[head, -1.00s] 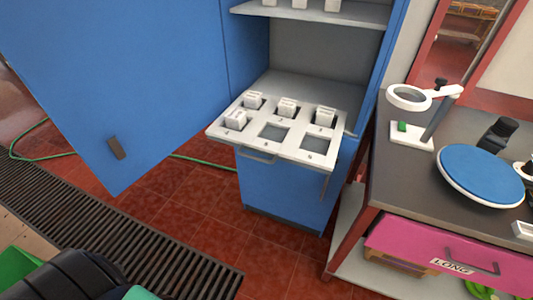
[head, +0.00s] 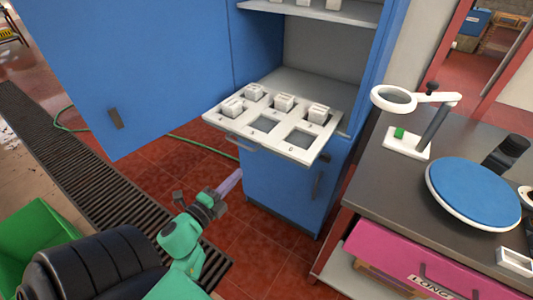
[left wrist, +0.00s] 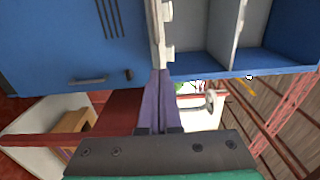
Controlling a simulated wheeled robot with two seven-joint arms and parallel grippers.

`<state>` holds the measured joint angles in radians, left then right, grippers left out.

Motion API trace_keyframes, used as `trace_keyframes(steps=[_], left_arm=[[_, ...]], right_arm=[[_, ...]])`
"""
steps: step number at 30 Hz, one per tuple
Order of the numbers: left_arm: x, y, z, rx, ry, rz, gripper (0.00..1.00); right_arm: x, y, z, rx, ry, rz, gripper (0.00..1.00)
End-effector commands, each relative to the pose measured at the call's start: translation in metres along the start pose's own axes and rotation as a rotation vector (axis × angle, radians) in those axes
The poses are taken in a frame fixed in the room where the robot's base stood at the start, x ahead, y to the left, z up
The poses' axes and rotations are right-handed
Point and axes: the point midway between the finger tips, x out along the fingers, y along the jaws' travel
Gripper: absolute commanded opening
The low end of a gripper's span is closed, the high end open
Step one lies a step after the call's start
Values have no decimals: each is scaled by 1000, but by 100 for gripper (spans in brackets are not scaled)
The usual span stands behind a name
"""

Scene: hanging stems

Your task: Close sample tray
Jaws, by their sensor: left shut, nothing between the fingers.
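The sample tray (head: 281,134) is a white panel with square slots, sticking out of the blue cabinet in the head view. Small white boxes (head: 283,101) sit in its back slots and one front slot; other front slots are empty. A grey handle (head: 240,142) is on its front. My left gripper (head: 236,175) is below and in front of the tray, apart from it, with its purple fingers together and empty. The fingers also show shut in the left wrist view (left wrist: 158,100). My right gripper is not in view.
The blue cabinet door (head: 150,60) stands open at left. A bench at right holds a magnifier (head: 395,98) and a blue round plate (head: 475,190), with a pink drawer (head: 400,255) below. A green hose (head: 195,144) lies on the red floor.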

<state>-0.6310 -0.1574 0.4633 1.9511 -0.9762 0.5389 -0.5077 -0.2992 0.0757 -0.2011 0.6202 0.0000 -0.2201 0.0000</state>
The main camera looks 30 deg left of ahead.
Motion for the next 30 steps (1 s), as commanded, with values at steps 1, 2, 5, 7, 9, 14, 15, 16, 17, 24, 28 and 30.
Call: trace_keyframes(steps=[1, 2, 5, 7, 9, 14, 15, 16, 17, 24, 28, 30], left_arm=[[11, -4, 0, -1, 2, -4, 0], [17, -4, 0, -3, 2, -5, 0], [40, -4, 0, -4, 1, -4, 0], [55, -4, 0, -5, 1, -4, 0], [71, -4, 0, -6, 0, -4, 0], [103, -4, 0, -7, -1, -3, 0], [109, -3, 0, -7, -1, -2, 0], [112, -2, 0, -6, -1, -2, 0], [116, -2, 0, -7, -1, -2, 0], [123, 0, 0, -7, -1, 0, 0], [123, 0, 0, -7, -1, 0, 0], [123, 0, 0, -7, -1, 0, 0]], right_arm=[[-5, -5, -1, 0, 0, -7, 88], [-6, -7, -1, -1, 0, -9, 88], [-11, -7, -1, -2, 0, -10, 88], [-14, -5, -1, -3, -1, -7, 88], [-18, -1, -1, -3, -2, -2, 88], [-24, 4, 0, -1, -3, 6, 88], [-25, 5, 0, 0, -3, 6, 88], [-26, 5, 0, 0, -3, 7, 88], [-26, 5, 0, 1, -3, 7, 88], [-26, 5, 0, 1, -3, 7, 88], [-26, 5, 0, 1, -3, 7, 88], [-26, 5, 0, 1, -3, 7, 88]])
